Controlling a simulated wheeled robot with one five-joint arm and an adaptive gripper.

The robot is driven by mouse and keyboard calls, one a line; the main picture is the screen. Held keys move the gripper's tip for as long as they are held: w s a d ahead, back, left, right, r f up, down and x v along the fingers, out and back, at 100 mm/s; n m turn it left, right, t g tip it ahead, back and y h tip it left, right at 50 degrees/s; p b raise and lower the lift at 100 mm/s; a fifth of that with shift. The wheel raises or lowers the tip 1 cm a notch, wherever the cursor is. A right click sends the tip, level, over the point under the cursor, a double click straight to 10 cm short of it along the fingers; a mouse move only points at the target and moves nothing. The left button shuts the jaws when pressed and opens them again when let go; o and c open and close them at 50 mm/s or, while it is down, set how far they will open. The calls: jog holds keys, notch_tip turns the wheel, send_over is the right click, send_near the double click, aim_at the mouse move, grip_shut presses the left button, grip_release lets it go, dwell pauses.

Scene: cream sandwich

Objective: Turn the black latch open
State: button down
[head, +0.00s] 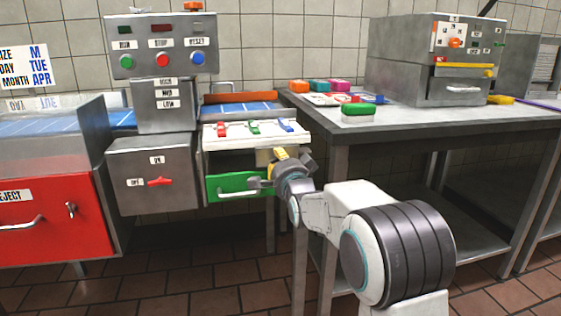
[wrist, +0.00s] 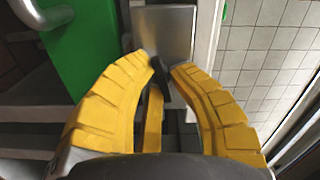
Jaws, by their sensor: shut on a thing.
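My gripper (head: 281,154) is at the right end of the machine with the green drawer front, just below its white top. In the wrist view the two yellow fingers (wrist: 163,70) are closed in on a dark narrow piece, the black latch (wrist: 155,88), which stands between the tips in front of a grey metal plate (wrist: 164,32). In the head view my gripper hides the latch. How far the latch is turned cannot be told. The green front (head: 228,185) with its metal handle is left of my gripper; it also shows in the wrist view (wrist: 88,52).
A white panel (head: 215,136) with red, green and blue levers lies just above my gripper. A steel table (head: 410,122) with coloured blocks stands close on the right. A grey control box (head: 155,172) and a red reject bin (head: 50,220) are on the left.

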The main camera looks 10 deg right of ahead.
jog(key=shift+a+r+m, duration=0.1)
jog(key=shift+r+m, duration=0.35)
jog(key=shift+m, duration=0.75)
jog(key=c, duration=1.2)
grip_release()
jog(key=shift+c, duration=0.2)
jog(key=shift+o, duration=0.2)
jog(key=shift+f, duration=0.15)
jog(key=shift+s+f, duration=0.1)
jog(key=s, duration=1.1)
jog(key=shift+s, duration=0.4)
